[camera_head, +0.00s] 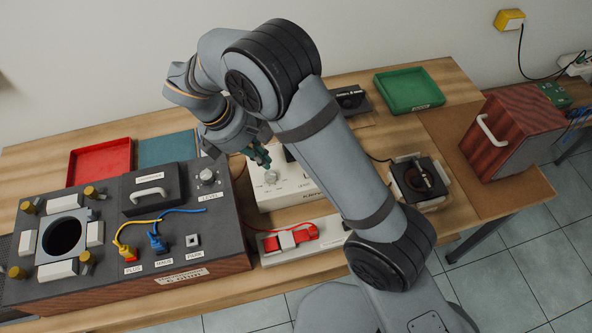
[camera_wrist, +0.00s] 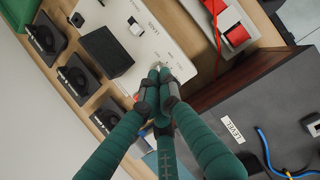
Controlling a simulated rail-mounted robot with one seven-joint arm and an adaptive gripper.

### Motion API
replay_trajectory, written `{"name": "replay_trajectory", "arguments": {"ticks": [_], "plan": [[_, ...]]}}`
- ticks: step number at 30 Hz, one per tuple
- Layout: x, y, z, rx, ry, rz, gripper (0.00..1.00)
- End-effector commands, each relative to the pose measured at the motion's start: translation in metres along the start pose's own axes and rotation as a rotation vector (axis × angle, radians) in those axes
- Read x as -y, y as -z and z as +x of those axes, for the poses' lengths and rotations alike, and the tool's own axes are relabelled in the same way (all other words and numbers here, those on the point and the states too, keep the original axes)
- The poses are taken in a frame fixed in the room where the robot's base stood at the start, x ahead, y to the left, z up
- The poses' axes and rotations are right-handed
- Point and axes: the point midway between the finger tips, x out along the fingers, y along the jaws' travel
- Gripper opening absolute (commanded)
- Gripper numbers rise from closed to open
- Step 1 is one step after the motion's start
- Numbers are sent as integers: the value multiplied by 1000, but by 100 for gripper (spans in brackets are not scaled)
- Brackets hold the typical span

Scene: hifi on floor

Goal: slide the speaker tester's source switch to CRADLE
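My gripper (camera_head: 261,158) has dark green fingers and is over the back left of a white panel box (camera_head: 300,205). In the wrist view my gripper's fingertips (camera_wrist: 161,76) are drawn together at the panel's edge, touching or just above it; I cannot tell which. No held object shows between them. A bit of red shows beside the fingertips. No source switch or CRADLE label is readable; the fingers cover part of the panel.
A dark console (camera_head: 190,240) with a clamp ring, yellow and blue leads and a level knob stands left. A white fixture (camera_head: 325,232) with a red part lies in front. Red (camera_head: 100,158) and green (camera_head: 408,88) trays are behind. A wood-sided box (camera_head: 515,132) stands right.

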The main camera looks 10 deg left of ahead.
Motion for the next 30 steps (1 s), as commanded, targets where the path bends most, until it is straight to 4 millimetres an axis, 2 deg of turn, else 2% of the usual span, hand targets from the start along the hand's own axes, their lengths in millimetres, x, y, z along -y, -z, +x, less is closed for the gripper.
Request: {"name": "replay_trajectory", "arguments": {"ticks": [5,10,23,24,30], "plan": [[0,0,2,0,1,2,0],[0,-2,19,2,3,2,0],[2,-2,104,1,6,1,0],[0,-12,102,0,4,6,0],[1,-32,111,-1,2,3,0]]}}
